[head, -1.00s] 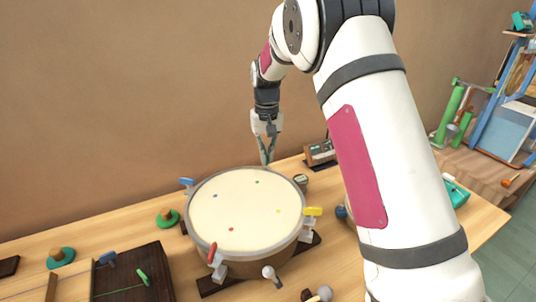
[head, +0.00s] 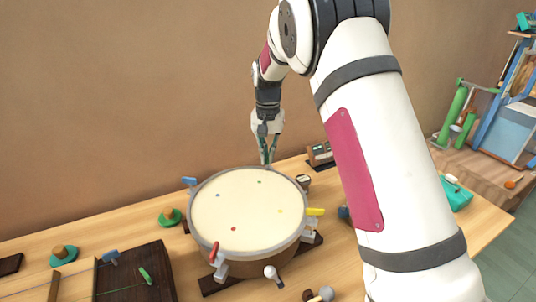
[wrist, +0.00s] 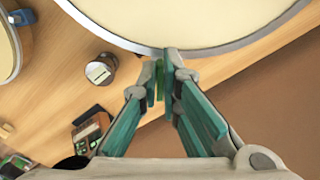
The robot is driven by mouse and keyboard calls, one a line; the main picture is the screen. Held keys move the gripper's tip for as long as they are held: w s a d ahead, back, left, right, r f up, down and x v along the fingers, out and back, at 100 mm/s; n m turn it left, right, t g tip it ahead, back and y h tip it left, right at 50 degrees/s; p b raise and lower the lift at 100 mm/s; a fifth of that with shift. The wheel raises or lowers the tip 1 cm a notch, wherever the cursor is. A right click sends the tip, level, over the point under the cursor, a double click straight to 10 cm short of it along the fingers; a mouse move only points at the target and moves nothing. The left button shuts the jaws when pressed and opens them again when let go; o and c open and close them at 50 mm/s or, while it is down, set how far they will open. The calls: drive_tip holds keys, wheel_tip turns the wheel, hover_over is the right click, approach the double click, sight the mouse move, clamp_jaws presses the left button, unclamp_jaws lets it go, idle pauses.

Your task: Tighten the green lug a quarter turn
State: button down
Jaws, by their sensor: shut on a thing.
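The drum (head: 240,215) stands on the wooden table, with its cream head facing up and coloured lugs around its rim. My gripper (head: 267,158) points down at the far side of the rim, near the green dot on the head. In the wrist view my gripper (wrist: 162,82) is shut on the green lug (wrist: 160,78), a thin green handle between the teal finger pads, just outside the drum's rim (wrist: 150,50). The fingers hide most of the lug, and in the head view it cannot be made out.
Other lugs are blue (head: 189,181), yellow (head: 315,211), red (head: 214,252) and white (head: 271,272). A small round gauge (wrist: 101,69) and a dark box with a display (head: 320,154) stand near the gripper. A brown wall rises behind the table.

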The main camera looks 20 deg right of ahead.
drive_tip(key=c, duration=1.8)
unclamp_jaws()
wheel_tip(320, 180, up, 12)
drive_tip(key=shift+r, duration=0.1)
drive_tip(key=s+d+r+n+t+p, duration=0.1)
drive_tip(key=s+r+p, duration=0.1)
drive_tip(key=s+r, duration=0.6)
drive_tip(key=s+d+r+n+t+p, duration=0.1)
drive_tip(key=s+r, duration=0.3)
drive_tip(key=s, duration=0.9)
drive_tip(key=s+f+n+p, duration=0.1)
drive_tip(key=s, duration=0.6)
drive_tip(key=s+f+n+t+p, duration=0.1)
drive_tip(key=s, duration=0.6)
drive_tip(key=s+f+n+t, duration=0.1)
drive_tip(key=s, duration=0.7)
drive_tip(key=shift+a+f+p, duration=0.2)
drive_tip(key=shift+a+p, duration=0.05)
drive_tip(key=shift+p, duration=0.15)
